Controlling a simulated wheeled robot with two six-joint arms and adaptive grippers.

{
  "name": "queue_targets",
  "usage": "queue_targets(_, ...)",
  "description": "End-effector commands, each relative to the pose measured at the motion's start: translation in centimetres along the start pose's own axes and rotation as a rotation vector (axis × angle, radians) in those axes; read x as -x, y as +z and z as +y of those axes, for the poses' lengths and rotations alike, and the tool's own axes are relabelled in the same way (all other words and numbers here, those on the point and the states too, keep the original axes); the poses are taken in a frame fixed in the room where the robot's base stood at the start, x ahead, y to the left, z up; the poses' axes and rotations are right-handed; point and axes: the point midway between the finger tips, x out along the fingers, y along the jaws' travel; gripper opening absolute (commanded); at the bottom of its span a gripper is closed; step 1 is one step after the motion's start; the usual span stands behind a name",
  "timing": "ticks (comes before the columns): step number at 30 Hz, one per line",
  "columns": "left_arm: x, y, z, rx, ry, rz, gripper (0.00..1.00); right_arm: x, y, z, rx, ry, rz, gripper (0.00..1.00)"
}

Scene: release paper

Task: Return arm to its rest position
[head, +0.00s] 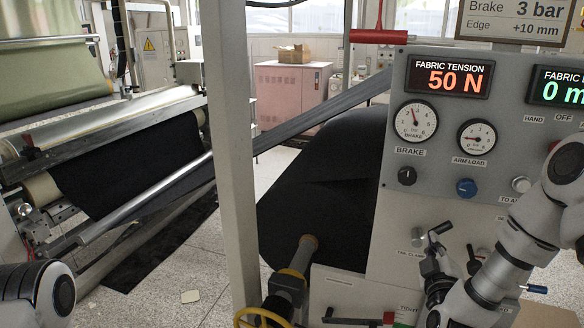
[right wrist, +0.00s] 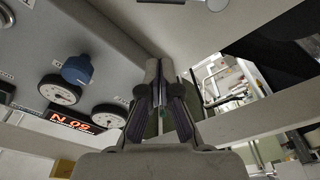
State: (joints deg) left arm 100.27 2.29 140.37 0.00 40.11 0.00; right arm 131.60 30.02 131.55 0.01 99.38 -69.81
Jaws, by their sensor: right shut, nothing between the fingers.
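My right arm comes in from the right in front of the grey control panel (head: 385,235). Its gripper (head: 432,250) is near the panel's lower part, close to the small levers and the tail clamp label. In the right wrist view the fingers (right wrist: 158,78) are together and hold nothing; I cannot tell whether they touch the panel. My left arm shows only as a dark and white link at the bottom left; its gripper is out of the picture.
The panel carries a brake gauge (head: 415,121), an arm load gauge (head: 476,137), a blue knob (head: 466,187) and a tension display (head: 448,77) reading 50 N. A grey post (head: 232,150) stands left of it. Beyond are a black fabric roll (head: 330,190) and a pink cabinet (head: 280,95).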

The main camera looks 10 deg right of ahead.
Motion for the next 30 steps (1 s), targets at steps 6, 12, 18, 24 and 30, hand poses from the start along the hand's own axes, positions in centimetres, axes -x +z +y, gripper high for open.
queue_targets(6,0.0,0.0,0.0,0.0,0.0,0.0,0.4,4.0,2.9,-9.2,0.146,-0.218,-0.013,0.0)
queue_targets(12,0.0,0.0,0.0,0.0,0.0,0.0,0.4,15.1,8.6,-22.2,0.128,-0.714,-0.195,0.0)
queue_targets(18,0.0,0.0,0.0,0.0,0.0,0.0,0.4,30.4,14.9,-27.8,-0.077,-1.101,-0.735,0.0)
queue_targets(24,0.0,0.0,0.0,0.0,0.0,0.0,0.4,37.8,17.3,-26.2,-0.323,-1.04,-1.302,0.0)
queue_targets(30,0.0,0.0,0.0,0.0,0.0,0.0,0.4,37.9,17.4,-26.2,-0.368,-1.002,-1.347,0.0)
